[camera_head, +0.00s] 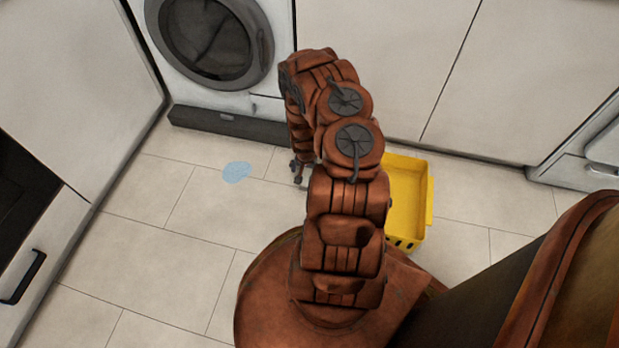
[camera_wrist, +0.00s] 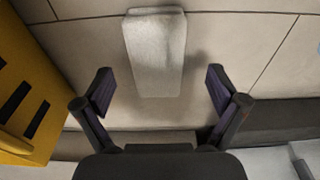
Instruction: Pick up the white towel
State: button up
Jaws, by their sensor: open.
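The white towel (camera_wrist: 155,50) lies folded on the tiled floor in the wrist view, a pale, long block with a soft shadow on its right. My gripper (camera_wrist: 160,82) is open above it, with one finger on each side of the towel's near end. Nothing is between the fingers in its grip. In the head view my gripper (camera_head: 299,172) is mostly hidden behind my arm, low near the floor. The towel is almost wholly hidden by my arm there.
A yellow basket (camera_head: 408,195) stands on the floor right of my arm; it shows at the left in the wrist view (camera_wrist: 30,95). A washing machine (camera_head: 210,45) stands behind. A light blue patch (camera_head: 236,171) lies on the floor. Floor at left is clear.

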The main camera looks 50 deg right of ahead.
aim_at(309, 174)
jog(key=shift+w+d+f+b, duration=0.1)
jog(key=shift+d+f+b, duration=0.25)
jog(key=shift+f+b, duration=0.45)
jog(key=shift+w+d+f+b, duration=0.1)
jog(key=shift+d+f+b, duration=0.2)
jog(key=shift+f+b, duration=0.5)
jog(key=shift+d+f+b, duration=0.2)
jog(key=shift+f+b, duration=0.65)
jog(key=shift+b, duration=0.25)
jog(key=shift+c, duration=0.4)
jog(key=c, duration=1.3)
